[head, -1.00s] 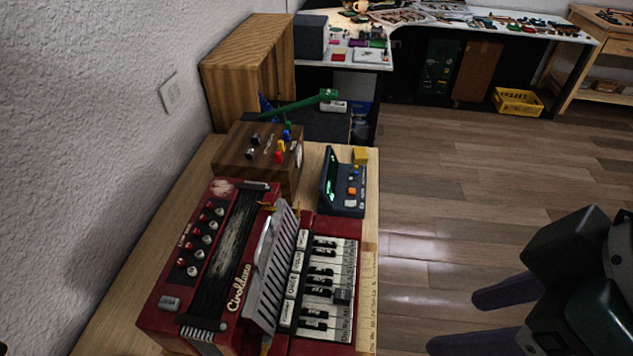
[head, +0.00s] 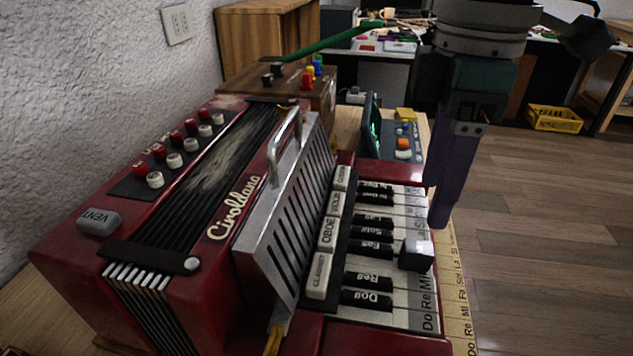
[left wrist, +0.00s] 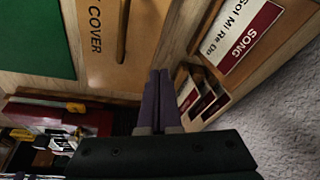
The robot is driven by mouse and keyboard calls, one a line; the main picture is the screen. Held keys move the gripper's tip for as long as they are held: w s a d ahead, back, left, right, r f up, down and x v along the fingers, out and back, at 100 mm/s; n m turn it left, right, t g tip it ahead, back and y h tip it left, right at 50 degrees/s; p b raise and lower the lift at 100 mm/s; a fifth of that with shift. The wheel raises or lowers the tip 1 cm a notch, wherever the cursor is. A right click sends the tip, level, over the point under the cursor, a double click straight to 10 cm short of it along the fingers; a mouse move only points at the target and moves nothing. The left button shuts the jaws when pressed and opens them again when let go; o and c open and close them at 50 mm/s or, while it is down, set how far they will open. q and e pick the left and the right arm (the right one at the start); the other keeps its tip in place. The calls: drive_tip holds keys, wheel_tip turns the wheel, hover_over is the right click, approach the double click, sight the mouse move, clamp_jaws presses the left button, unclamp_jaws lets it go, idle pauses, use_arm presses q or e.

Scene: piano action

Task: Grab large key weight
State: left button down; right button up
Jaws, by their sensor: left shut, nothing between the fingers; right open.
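A block-shaped weight (head: 416,255), dark with a pale grey top, sits on the piano keys of the red accordion (head: 395,290) in the head view. I take it to be the large key weight. My right gripper (head: 443,208) hangs down with purple fingers at the right of the keyboard, above and behind the weight, apart from it. It is open and empty; one finger largely hides the other. My left gripper (left wrist: 158,92) shows only in the left wrist view. Its purple fingers are shut with nothing between them, near a wooden surface with printed cards.
A metal grille (head: 290,215) with a handle rises left of the keys. A small console (head: 400,140) and a wooden box with knobs (head: 280,85) stand behind. A wall is at the left.

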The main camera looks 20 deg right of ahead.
sight(419, 246)
use_arm(q)
drive_tip(key=shift+f+b, duration=0.3)
drive_tip(key=shift+f, duration=0.1)
use_arm(e)
wheel_tip(419, 246, down, 4)
drive_tip(key=shift+s+r, duration=0.1)
use_arm(q)
drive_tip(key=shift+d+f+b, duration=0.1)
drive_tip(key=shift+f+b, duration=0.6)
use_arm(e)
wheel_tip(419, 246, down, 6)
drive_tip(key=shift+r, duration=0.25)
drive_tip(key=c, duration=0.7)
clamp_jaws()
